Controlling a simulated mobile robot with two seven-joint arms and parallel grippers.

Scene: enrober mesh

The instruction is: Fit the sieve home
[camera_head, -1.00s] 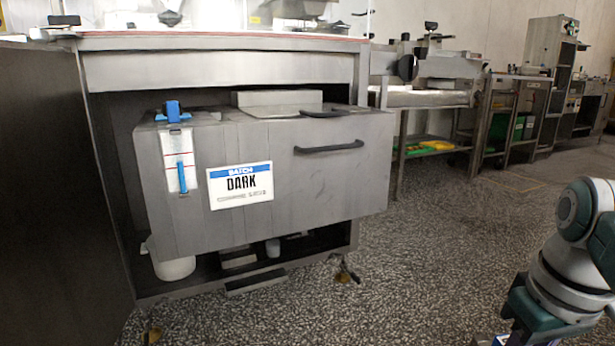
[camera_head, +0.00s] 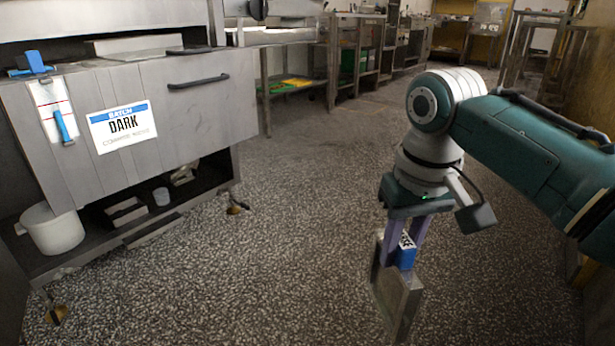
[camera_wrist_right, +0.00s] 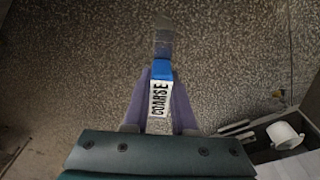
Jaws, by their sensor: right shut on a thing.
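My right gripper (camera_head: 405,240) is shut on the blue handle (camera_head: 406,256) of the sieve (camera_head: 397,292), a flat piece with a metal frame. The sieve hangs upright below the gripper, over open floor and apart from the machine. In the right wrist view, the handle's white label (camera_wrist_right: 159,100) reads COARSE between my fingers. The sieve's seat is not visible. My left gripper is out of view.
A white pot (camera_head: 52,232) stands on the machine's low shelf; it also shows in the right wrist view (camera_wrist_right: 284,135). The speckled floor (camera_head: 290,200) between machine and sieve is clear. Metal benches (camera_head: 345,60) stand at the back.

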